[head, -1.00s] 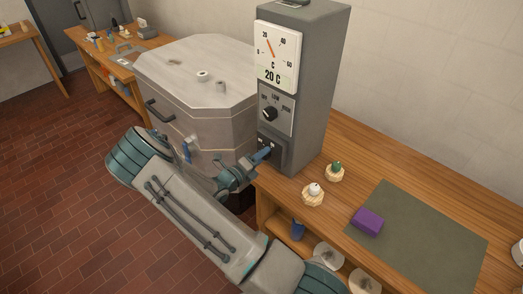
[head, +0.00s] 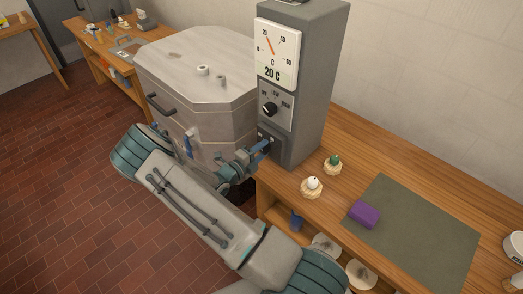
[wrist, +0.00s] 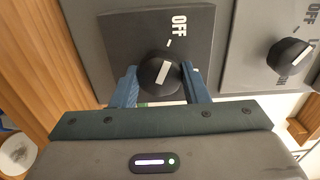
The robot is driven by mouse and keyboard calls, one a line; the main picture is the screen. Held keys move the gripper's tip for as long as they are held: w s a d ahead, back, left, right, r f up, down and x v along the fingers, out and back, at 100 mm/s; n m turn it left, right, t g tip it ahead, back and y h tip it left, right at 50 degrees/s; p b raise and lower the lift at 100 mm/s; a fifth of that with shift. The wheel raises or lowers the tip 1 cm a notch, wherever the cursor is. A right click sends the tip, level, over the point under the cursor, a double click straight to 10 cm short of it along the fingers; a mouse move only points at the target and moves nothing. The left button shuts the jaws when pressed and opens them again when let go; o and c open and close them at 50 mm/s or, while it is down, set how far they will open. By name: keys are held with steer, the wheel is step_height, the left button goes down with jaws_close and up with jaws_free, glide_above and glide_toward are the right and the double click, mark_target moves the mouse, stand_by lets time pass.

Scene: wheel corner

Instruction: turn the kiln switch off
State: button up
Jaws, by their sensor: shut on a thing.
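The kiln switch is a black round knob (wrist: 160,73) with a white bar, on a dark plate (wrist: 120,32) in the wrist view. "OFF" and a tick are printed on the plate; the white bar points roughly at that tick. No other label on this plate is visible. My gripper (wrist: 160,69) is shut on the knob, one blue finger at each side. In the head view my gripper (head: 262,148) is at the low front of the grey control column (head: 318,95); its fingers mostly hide the switch there.
Above the switch is a second black knob (head: 269,109) marked OFF, LOW and HIGH, under a gauge (head: 276,50) reading 20 C. The kiln (head: 195,80) stands left of the column. A wooden bench (head: 350,150) with a purple block (head: 364,213) lies to the right.

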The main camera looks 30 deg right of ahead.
steer(key=o, duration=1)
steer(key=b+v, duration=0.3)
steer(key=v, duration=1)
steer(key=shift+s+a, duration=0.1)
steer(key=shift+a, duration=0.3)
steer(key=shift+r, duration=0.1)
